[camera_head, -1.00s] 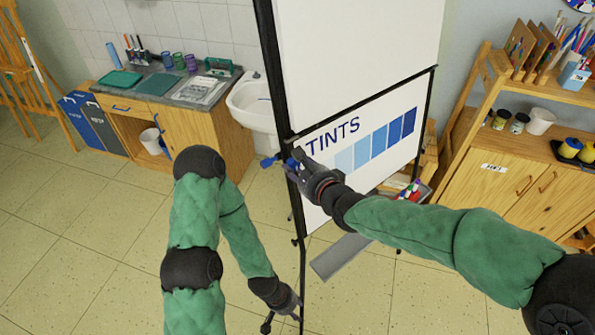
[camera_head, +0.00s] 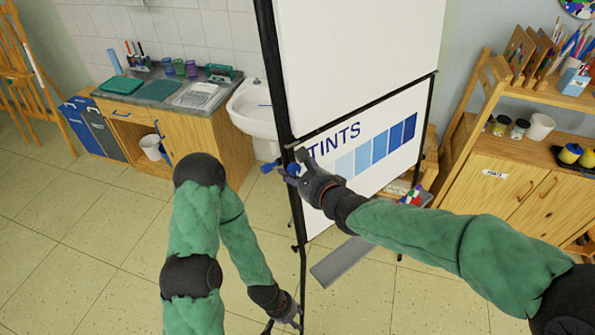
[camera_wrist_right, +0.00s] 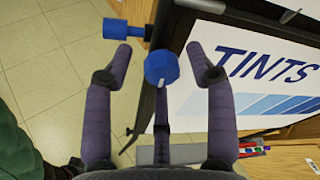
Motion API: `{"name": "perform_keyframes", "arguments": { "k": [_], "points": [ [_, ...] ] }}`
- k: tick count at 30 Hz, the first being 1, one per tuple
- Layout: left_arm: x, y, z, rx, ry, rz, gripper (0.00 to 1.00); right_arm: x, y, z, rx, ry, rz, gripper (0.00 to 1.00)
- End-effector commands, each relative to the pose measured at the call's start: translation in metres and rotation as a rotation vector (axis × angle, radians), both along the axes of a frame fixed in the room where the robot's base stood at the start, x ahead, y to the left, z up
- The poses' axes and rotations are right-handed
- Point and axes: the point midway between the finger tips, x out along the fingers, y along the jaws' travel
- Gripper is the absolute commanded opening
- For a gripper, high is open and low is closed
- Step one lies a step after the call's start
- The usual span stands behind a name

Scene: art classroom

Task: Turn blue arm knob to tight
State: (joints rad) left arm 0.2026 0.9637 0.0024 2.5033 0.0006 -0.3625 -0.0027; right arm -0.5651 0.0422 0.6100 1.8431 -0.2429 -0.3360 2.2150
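A blue faceted knob (camera_wrist_right: 162,68) is on the black stand (camera_wrist_right: 152,100) of the white board. It lies between the two spread fingers of my right gripper (camera_wrist_right: 158,50), with a visible gap on each side. A second blue knob (camera_wrist_right: 117,29) sticks out left of the stand, near the tip of the left finger. In the head view, my right gripper (camera_head: 303,168) is at the board's left upright, by the blue knobs (camera_head: 268,167). My left gripper (camera_head: 285,310) hangs low beside the stand's lower pole; its fingers are too unclear to read. No tight marking is visible.
A sign reading TINTS (camera_head: 370,145) is on the board. A grey tray (camera_head: 345,262) juts out below it. A sink (camera_head: 250,105) and wooden counter (camera_head: 215,130) stand behind. A wooden shelf cabinet (camera_head: 500,185) is at the right. The floor at left is clear.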

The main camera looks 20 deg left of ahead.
Motion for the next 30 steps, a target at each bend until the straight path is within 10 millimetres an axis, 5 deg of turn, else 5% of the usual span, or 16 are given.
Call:
{"name": "perform_keyframes", "arguments": {
  "k": [11, 30],
  "points": [
    [0.0, 0.0, 0.0, 0.0, 0.0, 0.0, 0.4, -0.007, -0.009, 0.005, 0.0, -0.002, -0.001, 0.56],
    [0.0, 0.0, 0.0, 0.0, 0.0, 0.0, 0.4, -0.074, -0.076, 0.04, 0.0, -0.001, -0.001, 0.56]
  ]
}}
